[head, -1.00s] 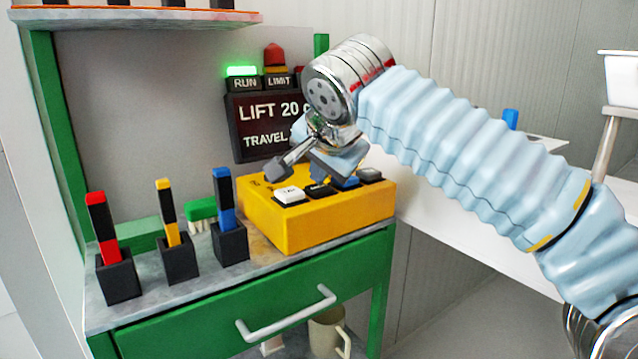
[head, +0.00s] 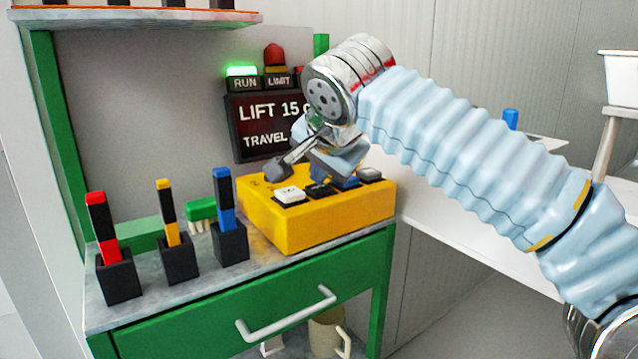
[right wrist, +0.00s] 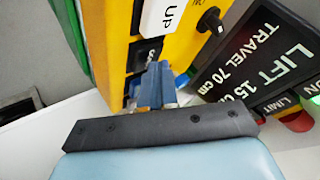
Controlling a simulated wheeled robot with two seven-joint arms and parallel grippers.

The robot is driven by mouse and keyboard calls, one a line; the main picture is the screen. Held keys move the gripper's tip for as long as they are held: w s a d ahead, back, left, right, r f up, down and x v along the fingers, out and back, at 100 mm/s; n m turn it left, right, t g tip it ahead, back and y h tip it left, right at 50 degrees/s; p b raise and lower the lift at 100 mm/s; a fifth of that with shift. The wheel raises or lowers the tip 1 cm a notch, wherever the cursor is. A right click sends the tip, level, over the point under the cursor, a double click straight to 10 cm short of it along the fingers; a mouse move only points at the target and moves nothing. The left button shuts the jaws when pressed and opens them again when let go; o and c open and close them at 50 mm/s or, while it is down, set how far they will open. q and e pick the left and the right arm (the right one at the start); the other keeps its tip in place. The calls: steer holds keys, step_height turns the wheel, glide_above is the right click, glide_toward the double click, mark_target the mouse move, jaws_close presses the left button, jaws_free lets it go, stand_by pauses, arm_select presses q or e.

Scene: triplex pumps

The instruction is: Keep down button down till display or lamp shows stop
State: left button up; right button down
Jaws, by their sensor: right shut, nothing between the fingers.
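The yellow control box (head: 330,222) stands on the bench. Its white UP button (head: 290,195) also shows in the right wrist view (right wrist: 163,15). Beside it is a black button (head: 319,190), whose lettering (right wrist: 146,54) is partly hidden by my fingers. My right gripper (head: 325,179) is shut and empty, its blue fingertips (right wrist: 156,72) at that black button; contact itself is hard to see. The display (head: 262,127) reads LIFT 15 cm, and TRAVEL 70 cm in the wrist view. The green RUN lamp (head: 242,71) is lit. The red lamp (head: 275,56) above LIMIT looks unlit. My left gripper is out of view.
A dark knob (head: 276,173) stands on the box near the fingers. Red, yellow and blue-marked tools in black holders (head: 119,278) and a green brush (head: 201,210) are left of the box. A green drawer (head: 250,300) is below.

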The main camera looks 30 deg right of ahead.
mark_target(321, 189)
steer(key=shift+r+p, duration=0.85)
steer(key=shift+r, duration=0.1)
step_height(321, 189, up, 3)
steer(key=shift+f+p, duration=0.15)
steer(key=shift+p, duration=1)
steer(key=shift+r, duration=1.15)
